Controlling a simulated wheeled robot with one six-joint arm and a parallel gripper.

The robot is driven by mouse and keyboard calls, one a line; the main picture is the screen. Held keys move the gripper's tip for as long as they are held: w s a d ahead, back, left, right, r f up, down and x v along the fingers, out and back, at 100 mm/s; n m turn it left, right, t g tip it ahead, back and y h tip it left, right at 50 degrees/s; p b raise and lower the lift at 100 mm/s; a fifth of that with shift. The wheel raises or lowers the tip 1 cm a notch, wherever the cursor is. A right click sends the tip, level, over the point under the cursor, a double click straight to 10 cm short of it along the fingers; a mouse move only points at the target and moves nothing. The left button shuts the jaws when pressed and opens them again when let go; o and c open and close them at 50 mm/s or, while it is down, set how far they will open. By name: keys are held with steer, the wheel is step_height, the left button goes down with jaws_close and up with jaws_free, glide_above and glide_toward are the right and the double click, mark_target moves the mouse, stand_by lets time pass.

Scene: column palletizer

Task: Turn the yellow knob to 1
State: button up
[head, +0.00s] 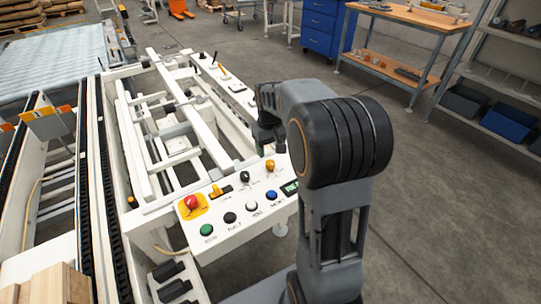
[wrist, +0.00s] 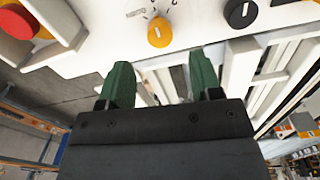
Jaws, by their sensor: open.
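The yellow knob (head: 270,165) sits on the white control panel (head: 228,236), right of a black knob (head: 244,177). In the wrist view the yellow knob (wrist: 159,32) shows a pale pointer line, with small printed marks beside it too small to read. My gripper (wrist: 160,66) is open and empty, its two green fingers apart. The knob lies beyond the fingertips, roughly centred on the gap and not between them. In the head view my gripper (head: 268,148) hangs just behind the knob, partly hidden by my arm.
The panel also carries a red button (head: 192,202), a yellow switch (head: 216,190), a green button (head: 207,230) and a blue button (head: 271,195). In the wrist view the black knob (wrist: 240,13) is close on the right, and a red button (wrist: 18,20) is at left.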

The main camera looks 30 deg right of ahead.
mark_target(271, 165)
step_height(271, 165, up, 8)
steer(key=p, duration=0.1)
steer(key=shift+f, duration=0.1)
stand_by(0.6)
steer(key=s+a+r+t+p, duration=0.1)
steer(key=s+a+r+p, duration=0.3)
steer(key=s+p, duration=0.2)
steer(key=s+a+r+t+p, duration=0.2)
steer(key=s+a+r+p, duration=0.2)
steer(key=s, duration=0.6)
steer(key=shift+a+r+t+p, duration=0.35)
steer(key=shift+a+p, duration=0.4)
steer(key=shift+p, duration=0.6)
